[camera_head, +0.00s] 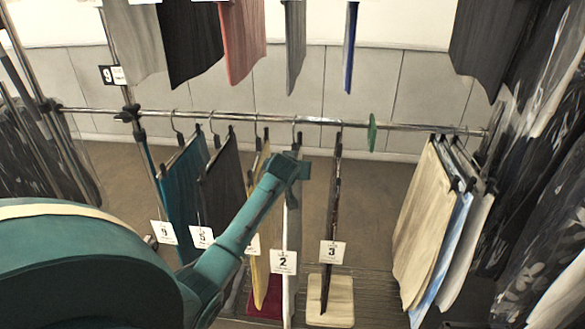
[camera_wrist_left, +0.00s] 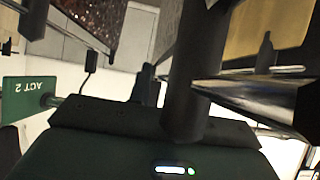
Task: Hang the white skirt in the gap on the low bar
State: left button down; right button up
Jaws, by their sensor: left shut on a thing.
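The low bar (camera_head: 230,117) runs across the middle of the head view. My left gripper (camera_head: 298,168) reaches in from the lower left to just under the bar and is shut on a hanger there. A thin white garment, seen edge-on and likely the white skirt (camera_head: 288,300), hangs below it behind a tag reading 2 (camera_head: 283,262). The hanger's hook appears at the bar; I cannot tell whether it bears on it. A dark patterned garment (camera_head: 334,200) tagged 3 hangs to its right, a yellow one (camera_head: 262,275) to its left. My right gripper is out of view.
Teal (camera_head: 182,190) and dark (camera_head: 222,180) garments hang further left. A green divider (camera_head: 372,133) sits on the bar, reading ACT 2 in the wrist view (camera_wrist_left: 28,90). Bare bar lies right of it, up to cream, blue and white garments (camera_head: 425,220). More clothes hang above.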

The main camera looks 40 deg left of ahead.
pick_arm(q)
jog(key=shift+w+r, duration=0.15)
jog(key=shift+r, duration=0.2)
jog(key=shift+a, duration=0.1)
